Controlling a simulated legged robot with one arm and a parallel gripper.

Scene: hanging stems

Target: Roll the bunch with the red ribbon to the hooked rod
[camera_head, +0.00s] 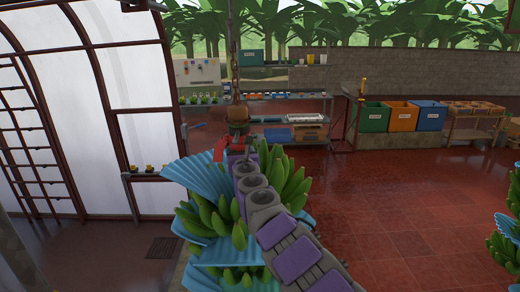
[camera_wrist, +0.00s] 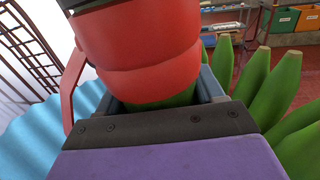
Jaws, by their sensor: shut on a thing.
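The bunch of green bananas (camera_head: 296,185) hangs in front of me, with blue pleated sheets between its hands. A red ribbon (camera_head: 219,148) is tied at the top of its stem; in the wrist view the ribbon (camera_wrist: 140,55) wraps the stem and one red end hangs at the left. My gripper (camera_head: 238,150) is shut on the stem just below the ribbon, and its jaws (camera_wrist: 160,108) sit on both sides of the stem in the wrist view. My arm hides part of the bunch. A thin upright rod with a yellow top (camera_head: 362,95) stands beyond, right of the bunch; its hook is too small to make out.
Green, orange and blue bins (camera_head: 400,117) stand at the back right. A shelf with trays (camera_head: 290,119) is behind the bunch. A ladder-like frame (camera_head: 35,140) is at the left. Another bunch (camera_head: 503,245) is at the right edge. Red floor between is clear.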

